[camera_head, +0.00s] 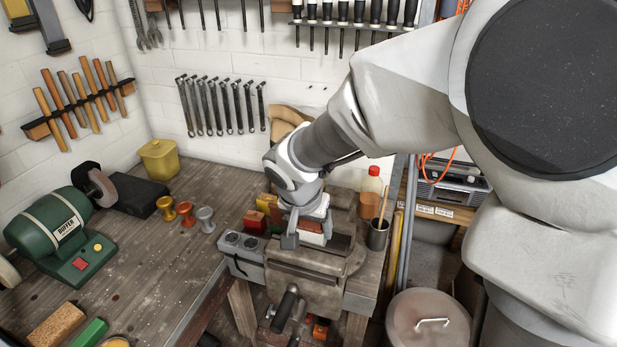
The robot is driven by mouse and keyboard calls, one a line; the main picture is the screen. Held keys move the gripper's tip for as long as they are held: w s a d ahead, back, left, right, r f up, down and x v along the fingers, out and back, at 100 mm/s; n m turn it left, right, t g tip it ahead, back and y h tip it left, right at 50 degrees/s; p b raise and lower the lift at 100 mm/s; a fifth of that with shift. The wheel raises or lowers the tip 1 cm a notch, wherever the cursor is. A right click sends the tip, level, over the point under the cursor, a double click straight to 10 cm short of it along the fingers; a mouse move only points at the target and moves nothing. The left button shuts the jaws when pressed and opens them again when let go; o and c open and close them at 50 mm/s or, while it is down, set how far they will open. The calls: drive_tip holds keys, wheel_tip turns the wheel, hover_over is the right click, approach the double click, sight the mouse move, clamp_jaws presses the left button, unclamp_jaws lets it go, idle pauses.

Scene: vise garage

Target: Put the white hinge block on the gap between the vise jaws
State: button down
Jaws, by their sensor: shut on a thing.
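The bench vise (305,285) is fixed at the front right corner of the workbench, its handle pointing toward me. My gripper (303,238) points down just over the top of the vise jaws. One grey finger shows on the left; the other is hidden. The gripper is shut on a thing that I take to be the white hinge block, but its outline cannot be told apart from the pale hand. A red-brown surface shows just under the hand. The jaw gap is mostly covered by my gripper, so I cannot tell whether the block touches the jaws.
Small red and yellow blocks (255,220) stand left of the gripper, behind a grey socket box (242,255). A dark cup (377,235) with a brush and a red-capped bottle (372,182) stand close on the right. A green grinder (62,235) is far left; bench middle is mostly clear.

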drive_tip(key=shift+f, duration=0.1)
unclamp_jaws()
idle(0.3)
drive_tip(key=shift+r, duration=0.3)
drive_tip(key=v, duration=1.1)
drive_tip(key=s+d+n, duration=0.1)
drive_tip(key=s+d, duration=0.3)
drive_tip(key=s, duration=0.1)
drive_tip(key=s+d+r+n+y, duration=0.1)
drive_tip(key=s+d, duration=0.3)
drive_tip(key=d, duration=0.1)
drive_tip(key=s+d+n+t, duration=0.1)
drive_tip(key=s+d+n, duration=0.1)
drive_tip(key=s+d, duration=0.3)
drive_tip(key=shift+s+r+y, duration=0.3)
drive_tip(key=shift+r, duration=0.1)
